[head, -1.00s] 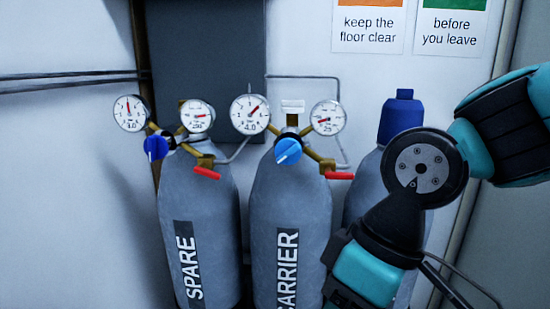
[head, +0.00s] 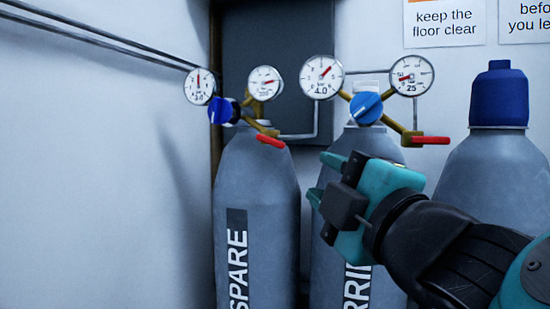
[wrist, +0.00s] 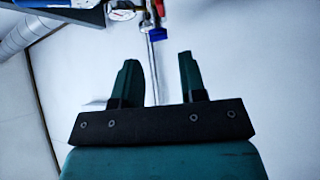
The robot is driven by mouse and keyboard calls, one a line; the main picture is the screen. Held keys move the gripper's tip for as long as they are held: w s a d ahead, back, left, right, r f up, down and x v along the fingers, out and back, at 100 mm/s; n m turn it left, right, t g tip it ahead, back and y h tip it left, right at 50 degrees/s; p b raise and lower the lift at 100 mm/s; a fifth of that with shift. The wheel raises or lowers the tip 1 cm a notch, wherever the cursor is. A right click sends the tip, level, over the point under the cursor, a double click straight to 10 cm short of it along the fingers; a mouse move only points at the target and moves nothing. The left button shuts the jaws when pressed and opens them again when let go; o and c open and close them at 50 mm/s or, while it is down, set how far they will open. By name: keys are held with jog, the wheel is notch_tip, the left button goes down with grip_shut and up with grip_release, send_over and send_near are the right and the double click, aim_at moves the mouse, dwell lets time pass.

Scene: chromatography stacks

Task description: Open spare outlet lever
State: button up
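The spare outlet lever (head: 271,140) is a short red handle on the brass outlet of the SPARE cylinder (head: 257,190). It slants down to the right. The spare regulator has a dark blue knob (head: 222,111) and two round gauges. My gripper (head: 322,178) is in front of the CARRIER cylinder, to the right of and lower than the spare lever, apart from it. Its fingers point left. In the wrist view my gripper (wrist: 157,62) has its two fingers spread with nothing held. Small red and blue parts show beyond them, too unclear to identify.
The CARRIER cylinder (head: 335,255) stands close on the right with its own red lever (head: 431,140) and blue knob (head: 367,108). A blue-capped cylinder (head: 497,160) stands further right. The wall (head: 100,180) left of the spare cylinder is clear.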

aim_at(277, 143)
jog(key=p+x, duration=0.7)
jog(key=x, duration=0.8)
jog(key=shift+w+r+p, duration=0.15)
jog(key=shift+w+p, duration=0.1)
jog(key=shift+p, duration=0.15)
jog(key=shift+w+a, duration=0.2)
jog(key=shift+w, duration=0.35)
grip_shut()
jog(key=shift+r+p, duration=0.1)
jog(key=shift+p, duration=0.25)
